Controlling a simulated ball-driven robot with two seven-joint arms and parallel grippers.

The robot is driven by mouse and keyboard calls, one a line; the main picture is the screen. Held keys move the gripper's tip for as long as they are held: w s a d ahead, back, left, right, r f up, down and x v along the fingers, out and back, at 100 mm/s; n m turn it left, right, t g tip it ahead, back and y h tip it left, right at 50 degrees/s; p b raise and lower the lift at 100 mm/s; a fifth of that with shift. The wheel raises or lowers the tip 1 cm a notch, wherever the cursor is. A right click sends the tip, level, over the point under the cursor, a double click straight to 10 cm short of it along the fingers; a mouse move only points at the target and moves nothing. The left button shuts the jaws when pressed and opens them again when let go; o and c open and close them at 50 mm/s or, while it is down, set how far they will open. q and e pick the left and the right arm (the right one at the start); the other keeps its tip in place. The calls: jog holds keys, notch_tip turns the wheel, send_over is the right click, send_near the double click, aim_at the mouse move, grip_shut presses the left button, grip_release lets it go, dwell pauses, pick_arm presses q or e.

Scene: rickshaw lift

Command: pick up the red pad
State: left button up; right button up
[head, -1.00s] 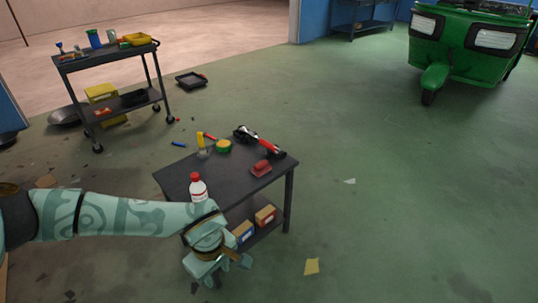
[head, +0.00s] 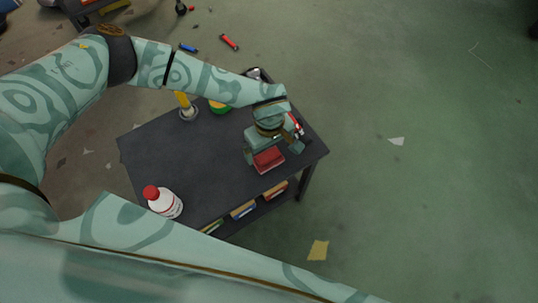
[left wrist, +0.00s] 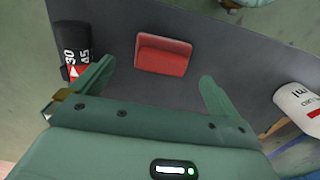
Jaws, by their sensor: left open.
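The red pad (head: 269,160) lies on the dark table (head: 165,150) near its right end. It also shows in the left wrist view (left wrist: 163,55), flat on the dark top. My left gripper (head: 275,152) is over the table at the pad, its fingers pointing down. In the left wrist view the fingers (left wrist: 155,85) are apart, with the pad beyond and between them and nothing held. My right gripper is not in view.
A white bottle with a red cap (head: 165,202) stands at the table's front left. A black and red tool (left wrist: 72,50) lies close beside the left gripper. A yellow-handled tool (head: 184,103) and a green roll (head: 219,106) are at the back. Boxes (head: 243,210) sit below.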

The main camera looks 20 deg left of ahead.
aim_at(268, 154)
pick_arm(q)
jog(key=shift+w+f, duration=0.1)
jog(key=shift+f, duration=0.35)
jog(key=f+b, duration=0.2)
jog(key=f, duration=0.2)
jog(key=shift+s+a+f+b, duration=0.1)
jog(key=shift+s+b, duration=0.2)
jog(key=shift+b, duration=0.1)
jog(key=shift+w+f, duration=0.1)
jog(key=shift+f, duration=0.25)
jog(key=shift+r, duration=0.2)
jog(key=c, duration=1)
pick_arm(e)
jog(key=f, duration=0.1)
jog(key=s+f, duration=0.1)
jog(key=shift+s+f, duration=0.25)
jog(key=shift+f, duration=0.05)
